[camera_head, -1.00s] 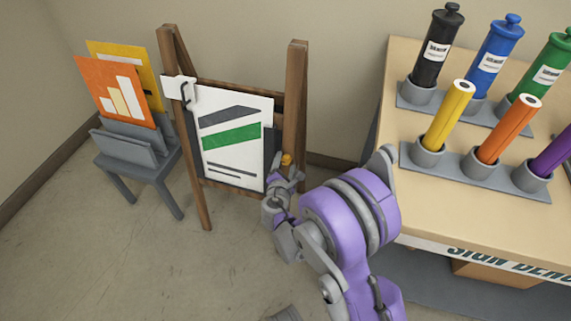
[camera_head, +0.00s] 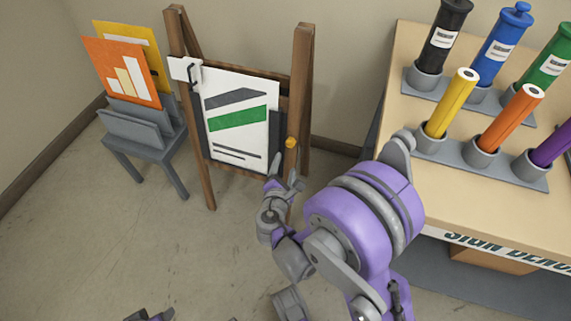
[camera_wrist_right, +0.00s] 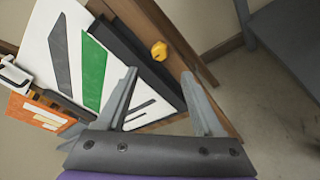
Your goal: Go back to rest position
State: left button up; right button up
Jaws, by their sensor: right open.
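My right gripper (camera_head: 284,176) is in front of the easel's right leg, low in the head view. In the right wrist view its two fingers (camera_wrist_right: 158,76) are apart with nothing held between them. A white sign sheet (camera_head: 238,148) with a grey and a green stripe hangs on the wooden easel (camera_head: 301,85), and its board also shows in the right wrist view (camera_wrist_right: 62,42). A yellow knob (camera_head: 291,142) sits at the easel's right leg, just above my fingertips. It also shows in the right wrist view (camera_wrist_right: 159,51). My left gripper's fingers are not visible.
A bench (camera_head: 462,207) stands on the right with black, blue and green tubes and yellow, orange and purple rolls in holders. A grey rack (camera_head: 140,128) with orange and yellow sheets stands left of the easel. Floor (camera_head: 100,240) is clear at lower left.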

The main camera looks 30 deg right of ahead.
dwell(0.3)
jog(key=s+a+r+m+g+y, duration=0.2)
jog(key=s+a+m+g+y, duration=0.25)
jog(key=s+m, duration=0.6)
jog(key=s+a+r+m+g+y, duration=0.25)
jog(key=s+a+m+y, duration=0.2)
jog(key=s+m, duration=0.55)
pick_arm(q)
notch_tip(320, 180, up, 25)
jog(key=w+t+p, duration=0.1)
jog(key=p, duration=2)
jog(key=shift+p, duration=0.3)
pick_arm(e)
notch_tip(320, 180, up, 23)
jog(key=n+t, duration=0.1)
jog(key=shift+w+d+n, duration=0.15)
jog(key=shift+d+n, duration=0.15)
jog(key=shift+n, duration=0.05)
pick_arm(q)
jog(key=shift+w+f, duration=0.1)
